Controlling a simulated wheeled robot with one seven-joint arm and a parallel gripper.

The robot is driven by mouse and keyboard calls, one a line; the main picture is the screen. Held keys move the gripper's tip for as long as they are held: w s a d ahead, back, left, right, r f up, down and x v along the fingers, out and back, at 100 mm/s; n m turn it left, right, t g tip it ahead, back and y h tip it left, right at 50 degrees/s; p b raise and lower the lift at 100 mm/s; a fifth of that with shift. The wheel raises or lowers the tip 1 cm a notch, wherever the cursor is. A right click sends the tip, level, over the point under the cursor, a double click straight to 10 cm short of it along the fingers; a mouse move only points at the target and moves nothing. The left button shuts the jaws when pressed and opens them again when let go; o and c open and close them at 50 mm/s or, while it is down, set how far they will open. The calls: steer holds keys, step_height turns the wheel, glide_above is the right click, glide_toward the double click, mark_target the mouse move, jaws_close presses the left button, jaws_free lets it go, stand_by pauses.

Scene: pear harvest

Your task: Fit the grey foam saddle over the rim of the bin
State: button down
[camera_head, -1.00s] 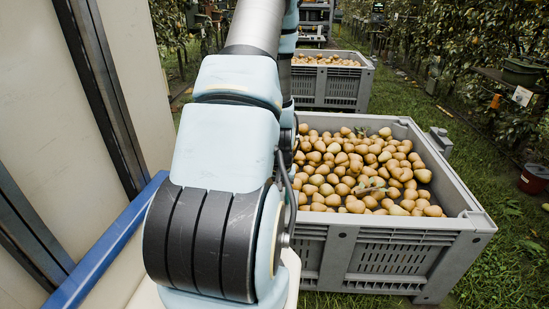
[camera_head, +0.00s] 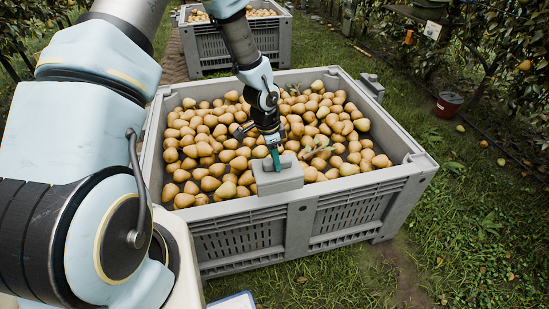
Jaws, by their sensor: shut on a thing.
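The grey foam saddle (camera_head: 282,181) is a small block at the near rim of the grey bin (camera_head: 345,187), close to the middle of that side. My gripper (camera_head: 275,160) points down from above and is shut on the saddle's top; a green fingertip shows against it. The saddle looks level and lines up with the rim. I cannot tell whether it sits down on the rim or is held just above it, since its underside is hidden. The bin is full of pears (camera_head: 215,145).
A second grey block (camera_head: 370,86) sits at the bin's right rim near the back. Another pear bin (camera_head: 205,45) stands behind. A red bucket (camera_head: 448,104) stands on the grass at right.

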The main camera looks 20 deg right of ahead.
steer(key=shift+s+d+f+b, duration=0.1)
steer(key=shift+d+f+b, duration=0.05)
steer(key=shift+f+b, duration=4.55)
steer(key=shift+f, duration=1.6)
steer(key=shift+f, duration=0.3)
steer(key=shift+c, duration=2.1)
jaws_free()
